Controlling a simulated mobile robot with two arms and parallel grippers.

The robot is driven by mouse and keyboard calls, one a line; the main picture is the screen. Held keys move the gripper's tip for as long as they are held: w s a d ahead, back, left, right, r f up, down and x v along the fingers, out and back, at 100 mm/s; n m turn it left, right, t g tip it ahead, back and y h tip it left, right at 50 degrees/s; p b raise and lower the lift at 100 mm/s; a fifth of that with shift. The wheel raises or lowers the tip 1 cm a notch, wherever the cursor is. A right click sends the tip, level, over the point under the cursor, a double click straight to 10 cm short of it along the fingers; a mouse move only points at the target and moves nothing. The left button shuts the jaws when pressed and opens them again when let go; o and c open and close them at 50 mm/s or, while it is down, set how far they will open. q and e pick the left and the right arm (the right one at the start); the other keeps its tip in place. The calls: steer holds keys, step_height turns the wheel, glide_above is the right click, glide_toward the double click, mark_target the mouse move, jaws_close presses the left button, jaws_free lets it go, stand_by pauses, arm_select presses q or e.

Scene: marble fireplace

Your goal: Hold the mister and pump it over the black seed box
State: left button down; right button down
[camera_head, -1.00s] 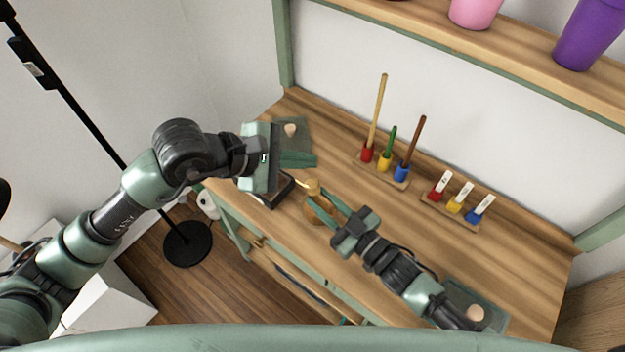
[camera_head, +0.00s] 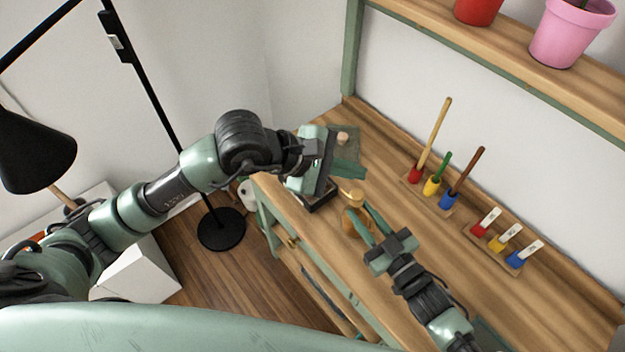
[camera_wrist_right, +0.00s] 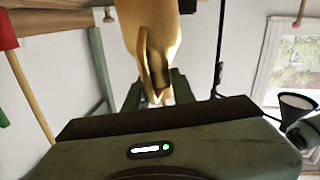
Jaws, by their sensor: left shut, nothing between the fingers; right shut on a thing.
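My right gripper (camera_head: 366,222) is shut on the mister, coming from the right. In the right wrist view the mister (camera_wrist_right: 150,40) fills the space at the fingertips. My left gripper (camera_head: 312,184) is shut and empty, above and in front of the black seed box, to the left of the mister. It hides much of the box. Its fingertips are hard to make out.
A green tray (camera_head: 345,168) with a small round pinkish piece lies behind the seed box. A rack with tall red, yellow and blue tools (camera_head: 433,187) and a labelled rack (camera_head: 495,244) stand at the back. A black lamp base (camera_head: 221,229) is on the floor.

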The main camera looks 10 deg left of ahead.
steer(key=c, duration=1.1)
jaws_free()
steer(key=v, duration=1.2)
